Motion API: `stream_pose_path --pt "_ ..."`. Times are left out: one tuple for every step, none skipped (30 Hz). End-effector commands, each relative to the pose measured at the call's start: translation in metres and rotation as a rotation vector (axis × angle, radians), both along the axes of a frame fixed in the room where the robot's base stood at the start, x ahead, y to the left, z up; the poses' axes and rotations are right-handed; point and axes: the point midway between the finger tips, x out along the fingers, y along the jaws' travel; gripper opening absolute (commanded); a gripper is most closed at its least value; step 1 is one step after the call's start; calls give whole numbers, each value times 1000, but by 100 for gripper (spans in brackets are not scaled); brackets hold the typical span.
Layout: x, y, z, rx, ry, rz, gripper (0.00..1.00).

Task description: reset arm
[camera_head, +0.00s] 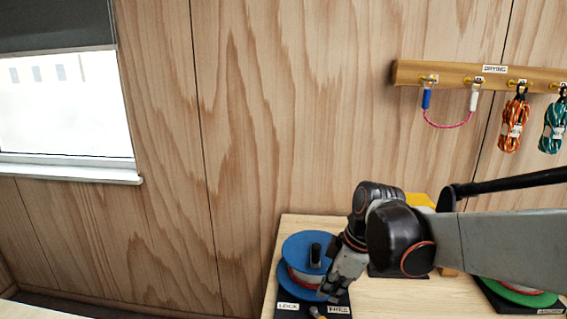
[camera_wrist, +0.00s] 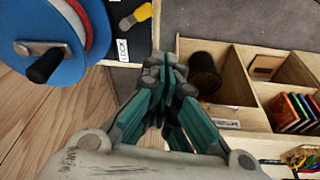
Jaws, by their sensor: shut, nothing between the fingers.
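My arm reaches in from the right of the head view over the wooden table (camera_head: 395,299). My gripper (camera_head: 330,291) points down beside a blue reel (camera_head: 299,249) with a black knob, near labels reading LOCK and FREE. In the wrist view my gripper (camera_wrist: 163,75) has its teal-padded fingers together at the tips, with nothing between them. The blue reel (camera_wrist: 35,20) is at the upper left there, apart from the fingers. A yellow-handled lever (camera_wrist: 136,17) is on the black base near the LOCK label.
A drying rack (camera_head: 450,77) on the wall holds a pink cord (camera_head: 447,125) and rope bundles (camera_head: 513,125). A green reel (camera_head: 522,293) is at the table's right. A wooden compartment box (camera_wrist: 240,90) holds coloured items (camera_wrist: 290,112). A window (camera_head: 65,105) is at left.

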Motion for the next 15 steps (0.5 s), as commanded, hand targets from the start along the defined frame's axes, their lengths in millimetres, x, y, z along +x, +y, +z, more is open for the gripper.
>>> stream_pose_path --pt "-11 -7 8 -3 -11 -76 0" --pt "-16 -11 11 -4 -18 -124 0" --pt "-23 -16 16 -4 -28 -188 0" --pt "-28 -19 19 -3 -35 -235 0" --pt "-34 -23 22 0 -44 -282 0" --pt "-40 -28 26 2 -56 -345 0" --pt "-46 -31 28 6 -64 -391 0" --pt "-51 -35 31 11 -73 -437 0" --pt "-58 -39 33 17 -85 -498 0" --pt "-63 -43 35 24 -94 -545 0" --pt "-69 -46 37 32 -104 -590 0" --pt "-76 -51 39 41 -116 -650 0" --pt "-81 -54 40 50 -127 -695 0" --pt "-86 -58 41 60 -136 -740 0" --pt "-93 -62 42 74 -150 -798 0"
